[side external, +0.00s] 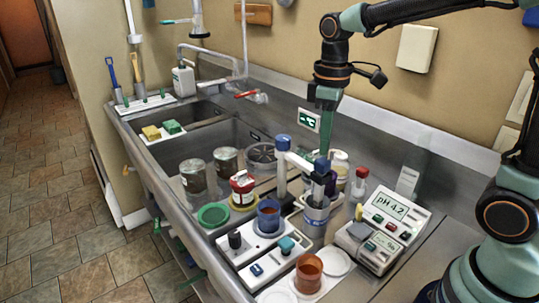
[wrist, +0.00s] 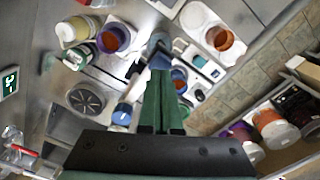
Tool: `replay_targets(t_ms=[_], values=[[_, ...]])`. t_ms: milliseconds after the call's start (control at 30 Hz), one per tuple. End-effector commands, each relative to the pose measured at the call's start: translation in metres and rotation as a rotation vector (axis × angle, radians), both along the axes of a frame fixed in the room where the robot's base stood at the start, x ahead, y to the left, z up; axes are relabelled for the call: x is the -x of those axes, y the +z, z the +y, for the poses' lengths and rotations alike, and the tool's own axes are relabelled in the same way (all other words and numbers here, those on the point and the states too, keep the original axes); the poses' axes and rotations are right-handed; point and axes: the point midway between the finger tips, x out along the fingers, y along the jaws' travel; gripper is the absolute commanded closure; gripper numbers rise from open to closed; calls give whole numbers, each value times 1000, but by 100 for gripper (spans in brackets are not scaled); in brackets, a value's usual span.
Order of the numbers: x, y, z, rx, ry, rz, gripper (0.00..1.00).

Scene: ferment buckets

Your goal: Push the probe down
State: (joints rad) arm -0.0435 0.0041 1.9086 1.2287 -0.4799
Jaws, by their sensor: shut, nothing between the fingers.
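The probe (side external: 318,188) is a dark upright body on the arm of a white stand with a blue top (side external: 283,143). It is over or partly inside a grey-blue cup (side external: 316,215); its lower tip is hidden. My gripper (side external: 322,160) is shut and empty, pointing down directly at the top of the probe in the side view. In the wrist view the green fingers (wrist: 160,76) lie together, with their tips by a blue part (wrist: 159,60) of the probe stand. I cannot tell whether they touch the probe.
A pH meter (side external: 383,213) reading 4.2 stands to the right. A blue cup (side external: 268,216), an orange-brown cup (side external: 309,270) and a red-lidded jar (side external: 242,187) crowd the near counter. The sink (side external: 215,140) lies behind left.

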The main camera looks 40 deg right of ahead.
Motion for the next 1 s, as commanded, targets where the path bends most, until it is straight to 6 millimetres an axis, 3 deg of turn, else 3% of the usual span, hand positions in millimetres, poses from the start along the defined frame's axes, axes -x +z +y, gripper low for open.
replay_targets(t_ms=[433,833,1000], values=[[0,31,0,0,0,-1,100],[1,34,0,-1,-3,-3,100],[12,37,-3,-5,-68,-66,100]])
